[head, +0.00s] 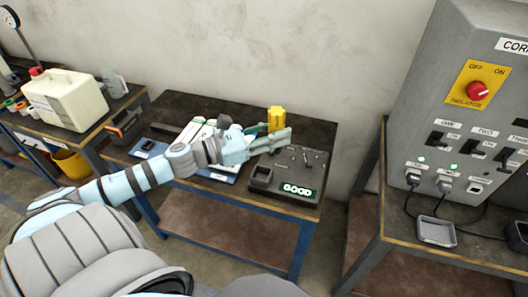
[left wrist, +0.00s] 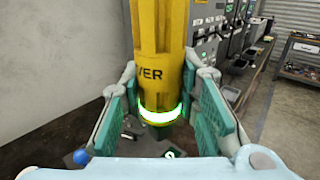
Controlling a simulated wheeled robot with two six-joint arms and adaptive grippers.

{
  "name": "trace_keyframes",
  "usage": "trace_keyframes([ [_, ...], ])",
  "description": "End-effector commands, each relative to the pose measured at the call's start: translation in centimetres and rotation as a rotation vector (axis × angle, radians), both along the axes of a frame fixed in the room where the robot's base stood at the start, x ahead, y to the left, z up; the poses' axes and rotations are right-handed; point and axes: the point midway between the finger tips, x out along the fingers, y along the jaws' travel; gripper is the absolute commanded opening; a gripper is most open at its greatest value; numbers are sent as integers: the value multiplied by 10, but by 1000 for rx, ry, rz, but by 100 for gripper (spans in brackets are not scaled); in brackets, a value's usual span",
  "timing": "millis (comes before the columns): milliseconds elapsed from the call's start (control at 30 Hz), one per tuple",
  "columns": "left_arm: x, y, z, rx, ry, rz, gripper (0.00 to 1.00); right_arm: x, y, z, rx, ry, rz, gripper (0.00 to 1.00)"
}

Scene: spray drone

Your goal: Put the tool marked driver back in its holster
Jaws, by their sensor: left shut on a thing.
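The driver (head: 276,118) is a yellow tool standing roughly upright above the back of the middle bench. My left gripper (head: 268,139) is shut around it. In the left wrist view the yellow driver (left wrist: 161,55) shows the letters "VER" and a glowing green-white ring low on its body, between the teal finger pads of my left gripper (left wrist: 161,112). The driver's lower end is hidden by the gripper in the head view. No holster is clearly marked as the driver's. My right gripper is not in view.
A dark device with a lit "GOOD" display (head: 298,190) and an open square cup (head: 262,177) sits at the bench's front right. White and blue items lie under my left arm. A grey tray (head: 436,232) stands on the right bench below a switch cabinet (head: 460,95).

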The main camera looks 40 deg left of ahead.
Motion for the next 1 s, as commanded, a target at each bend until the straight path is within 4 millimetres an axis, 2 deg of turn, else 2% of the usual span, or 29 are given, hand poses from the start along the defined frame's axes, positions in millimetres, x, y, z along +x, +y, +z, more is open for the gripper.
trace_keyframes([
  [33,12,19,-3,1,2,61,0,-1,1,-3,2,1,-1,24],
  [100,25,44,-7,5,11,140,0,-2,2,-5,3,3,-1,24],
  [200,35,67,-12,9,26,210,0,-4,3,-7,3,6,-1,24],
  [267,37,73,-20,12,30,229,0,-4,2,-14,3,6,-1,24],
  [367,37,76,-51,12,33,237,0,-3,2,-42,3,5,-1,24],
  [500,36,76,-111,11,34,237,0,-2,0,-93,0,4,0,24],
  [600,36,76,-144,9,35,238,0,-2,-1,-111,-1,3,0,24],
  [700,35,75,-163,8,35,237,0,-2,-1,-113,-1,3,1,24],
  [833,35,76,-178,11,33,237,0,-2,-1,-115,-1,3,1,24],
  [1000,35,76,-210,10,34,237,0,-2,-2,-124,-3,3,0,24],
])
